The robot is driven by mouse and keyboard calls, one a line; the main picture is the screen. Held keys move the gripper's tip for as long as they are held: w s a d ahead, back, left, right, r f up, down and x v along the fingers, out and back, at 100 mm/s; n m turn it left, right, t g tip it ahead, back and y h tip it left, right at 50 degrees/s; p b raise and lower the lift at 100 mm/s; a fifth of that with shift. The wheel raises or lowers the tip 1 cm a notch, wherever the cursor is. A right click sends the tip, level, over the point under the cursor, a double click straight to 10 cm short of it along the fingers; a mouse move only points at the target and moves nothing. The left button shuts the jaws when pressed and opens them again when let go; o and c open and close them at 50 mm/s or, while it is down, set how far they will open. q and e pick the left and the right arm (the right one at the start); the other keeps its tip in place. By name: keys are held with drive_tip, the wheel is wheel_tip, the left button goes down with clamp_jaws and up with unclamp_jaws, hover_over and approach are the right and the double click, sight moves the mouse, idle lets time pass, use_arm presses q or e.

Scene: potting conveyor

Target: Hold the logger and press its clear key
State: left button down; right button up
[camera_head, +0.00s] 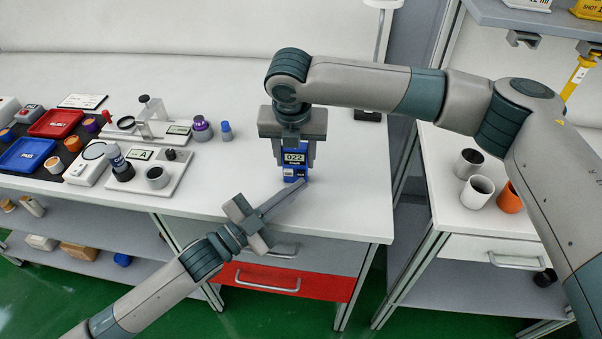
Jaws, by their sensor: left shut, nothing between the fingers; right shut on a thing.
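The logger (293,160) is a small blue device with a display reading what looks like 022. It is upright above or on the white bench near its front right part; I cannot tell if it touches the bench. My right gripper (295,150) comes down from above and is shut on the logger, one finger on each side. My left gripper (302,184) is shut and empty, and its fingertips are at the logger's lower front. Whether they touch it, I cannot tell. The clear key is too small to make out and may be hidden behind the fingertips.
A side table at right holds several cups, one orange (510,199).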

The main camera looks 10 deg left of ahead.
sight(292, 215)
use_arm(q)
drive_tip(key=shift+w+a+r, duration=0.35)
drive_tip(key=shift+w+r, duration=0.05)
drive_tip(key=shift+w, duration=0.25)
idle(1.7)
drive_tip(key=shift+s+d+f, duration=0.1)
drive_tip(key=shift+s+f, duration=0.1)
drive_tip(key=shift+s, duration=0.1)
idle(0.4)
drive_tip(key=shift+s+d+f, duration=0.25)
drive_tip(key=shift+s+f, duration=0.05)
drive_tip(key=shift+s, duration=0.25)
drive_tip(key=shift+s+r, duration=0.1)
drive_tip(key=shift+s, duration=1.5)
drive_tip(key=shift+s+d, duration=0.1)
